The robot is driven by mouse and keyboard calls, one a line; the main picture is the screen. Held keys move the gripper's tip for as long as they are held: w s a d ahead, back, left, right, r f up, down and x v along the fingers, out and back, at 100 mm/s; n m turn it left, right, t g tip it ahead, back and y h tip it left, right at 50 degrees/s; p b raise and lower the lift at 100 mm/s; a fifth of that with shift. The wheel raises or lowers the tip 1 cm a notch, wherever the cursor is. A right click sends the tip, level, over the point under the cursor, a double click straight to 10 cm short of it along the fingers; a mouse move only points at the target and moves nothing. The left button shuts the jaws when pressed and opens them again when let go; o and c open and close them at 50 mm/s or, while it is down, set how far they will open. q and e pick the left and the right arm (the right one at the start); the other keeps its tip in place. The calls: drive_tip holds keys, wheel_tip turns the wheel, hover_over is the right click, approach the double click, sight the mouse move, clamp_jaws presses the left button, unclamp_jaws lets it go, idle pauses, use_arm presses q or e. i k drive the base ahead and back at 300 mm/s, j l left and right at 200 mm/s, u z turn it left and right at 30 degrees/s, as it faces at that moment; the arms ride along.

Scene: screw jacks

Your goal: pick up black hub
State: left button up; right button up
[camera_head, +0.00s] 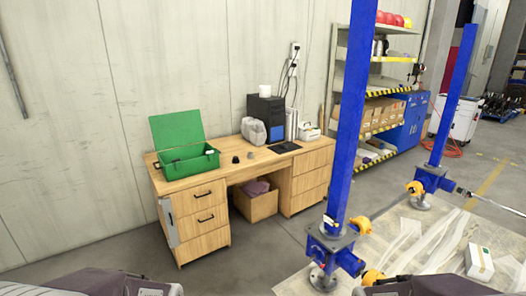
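Two small dark objects lie on the wooden desk (225,172), right of the green box. One small dark piece (236,160) is nearer the front edge. The other dark piece (250,155) is a little behind and to the right of it. Either could be the black hub; they are too small to tell apart. Parts of my arms show at the bottom left and bottom right edges, far from the desk. The fingers of both grippers are out of view.
An open green toolbox (190,164) stands on the desk's left. A grey canister (253,131), black computer tower (267,113) and flat black item (284,147) are farther right. A blue screw jack column (350,120) stands right of the desk.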

sight(235, 160)
drive_tip(key=i, duration=3.35)
drive_tip(key=i+l+u, duration=0.1)
drive_tip(key=i+u, duration=0.35)
drive_tip(key=i+l+u, duration=0.3)
drive_tip(key=i+u, duration=0.25)
drive_tip(key=u, duration=1.2)
